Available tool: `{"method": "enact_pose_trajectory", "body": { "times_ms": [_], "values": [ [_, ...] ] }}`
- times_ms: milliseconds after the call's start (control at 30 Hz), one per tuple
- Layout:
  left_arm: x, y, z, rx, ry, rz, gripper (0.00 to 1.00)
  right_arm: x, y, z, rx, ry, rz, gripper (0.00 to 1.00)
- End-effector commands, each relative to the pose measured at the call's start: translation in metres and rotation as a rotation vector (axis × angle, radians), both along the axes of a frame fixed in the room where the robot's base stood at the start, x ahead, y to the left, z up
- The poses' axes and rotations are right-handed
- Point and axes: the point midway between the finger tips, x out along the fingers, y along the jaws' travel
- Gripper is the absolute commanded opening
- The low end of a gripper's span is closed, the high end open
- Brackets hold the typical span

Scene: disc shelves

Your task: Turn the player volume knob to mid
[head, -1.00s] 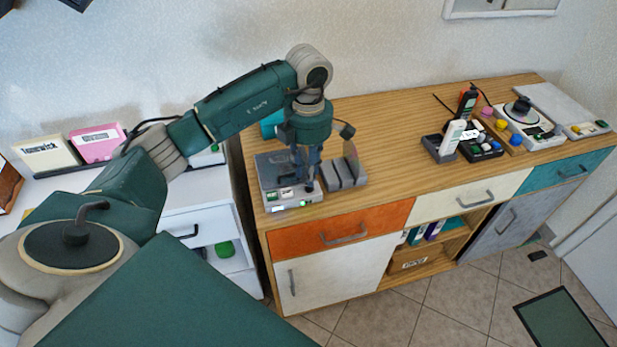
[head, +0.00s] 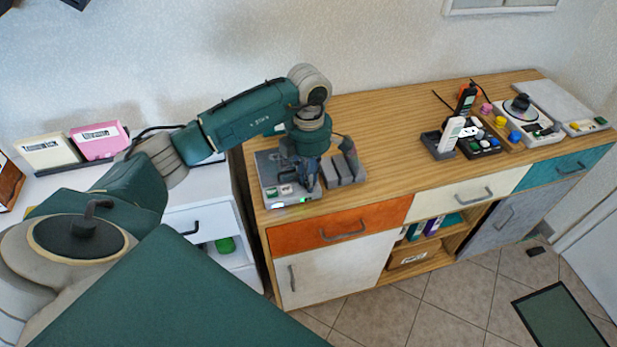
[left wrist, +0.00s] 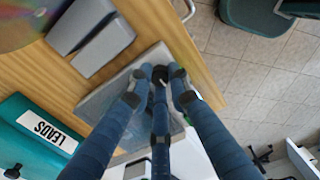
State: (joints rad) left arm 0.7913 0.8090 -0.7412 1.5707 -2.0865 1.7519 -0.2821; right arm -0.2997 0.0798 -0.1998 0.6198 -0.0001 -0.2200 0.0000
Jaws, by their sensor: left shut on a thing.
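The player (head: 268,165) is a grey box with small light buttons and lit lamps on its front. It stands at the left end of the wooden sideboard. My left gripper (head: 308,184) points down over its right front part. In the left wrist view, my left gripper's blue fingers (left wrist: 164,76) close around a small dark knob (left wrist: 175,72) at the edge of the player (left wrist: 120,95). The fingers cover much of the knob, so its pointer and setting cannot be read. My right gripper is not in view.
A grey slotted rack (head: 345,170) stands close to the player's right. A teal box marked LEADS (left wrist: 40,135) lies near the player. Several devices, including a button box (head: 480,141), stand at the sideboard's far right. The sideboard's middle is clear.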

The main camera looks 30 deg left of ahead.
Motion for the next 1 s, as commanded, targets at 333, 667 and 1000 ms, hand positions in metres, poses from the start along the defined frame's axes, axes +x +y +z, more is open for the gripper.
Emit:
{"method": "enact_pose_trajectory", "body": {
  "times_ms": [333, 667, 1000],
  "values": [
    [0.001, 0.002, -0.003, 0.004, -0.002, -0.343, 0.0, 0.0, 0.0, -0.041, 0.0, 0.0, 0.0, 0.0],
    [0.0, 0.003, 0.001, 0.003, 0.002, -0.387, 0.0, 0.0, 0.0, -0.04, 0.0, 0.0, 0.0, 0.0],
    [0.0, 0.002, 0.0, 0.003, 0.001, -0.387, 0.26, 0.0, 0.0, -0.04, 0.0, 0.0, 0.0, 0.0]
  ]
}}
